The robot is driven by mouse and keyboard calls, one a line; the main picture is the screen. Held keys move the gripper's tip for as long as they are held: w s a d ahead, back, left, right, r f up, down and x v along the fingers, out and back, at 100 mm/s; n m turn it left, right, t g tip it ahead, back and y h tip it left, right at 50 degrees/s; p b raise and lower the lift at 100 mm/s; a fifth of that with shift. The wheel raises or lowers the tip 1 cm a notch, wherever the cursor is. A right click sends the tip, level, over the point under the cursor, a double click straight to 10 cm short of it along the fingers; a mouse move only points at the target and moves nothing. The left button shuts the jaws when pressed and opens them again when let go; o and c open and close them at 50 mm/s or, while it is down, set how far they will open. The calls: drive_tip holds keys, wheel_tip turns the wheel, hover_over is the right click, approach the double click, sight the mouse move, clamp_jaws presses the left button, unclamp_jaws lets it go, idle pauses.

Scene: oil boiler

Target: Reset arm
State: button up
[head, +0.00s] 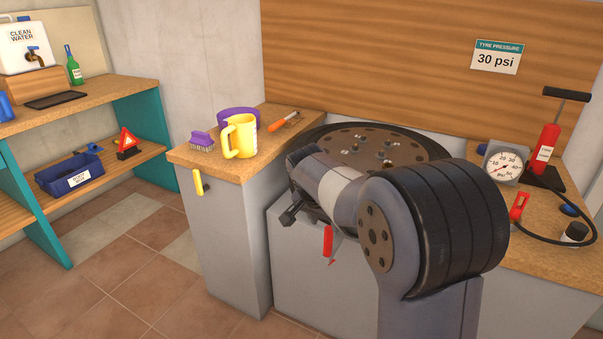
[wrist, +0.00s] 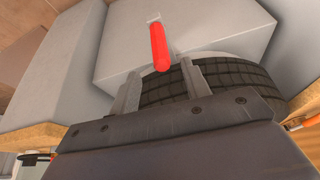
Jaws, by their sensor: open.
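My arm reaches over the grey bench from the right in the head view. My gripper (head: 290,214) is at the arm's far end, pointing left and down, partly hidden by the wrist. In the wrist view my gripper (wrist: 164,86) has its two fingers apart with nothing held between them. A red handle (wrist: 160,47) shows just beyond and between the fingertips; I cannot tell if they touch. In the head view the red handle (head: 328,243) hangs on the front of the grey bench, below my arm.
A wheel (head: 340,140) lies behind my arm. Right are a pressure gauge (head: 503,165) and a red pump (head: 546,145). The tiled floor at left is clear.

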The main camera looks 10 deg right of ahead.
sight(332, 240)
drive_tip(key=b+x, duration=0.2)
drive_tip(key=x, duration=0.8)
drive_tip(key=shift+f, duration=0.2)
drive_tip(key=shift+s+d+r, duration=0.1)
drive_tip(key=shift+s+d, duration=0.05)
drive_tip(key=shift+d, duration=0.15)
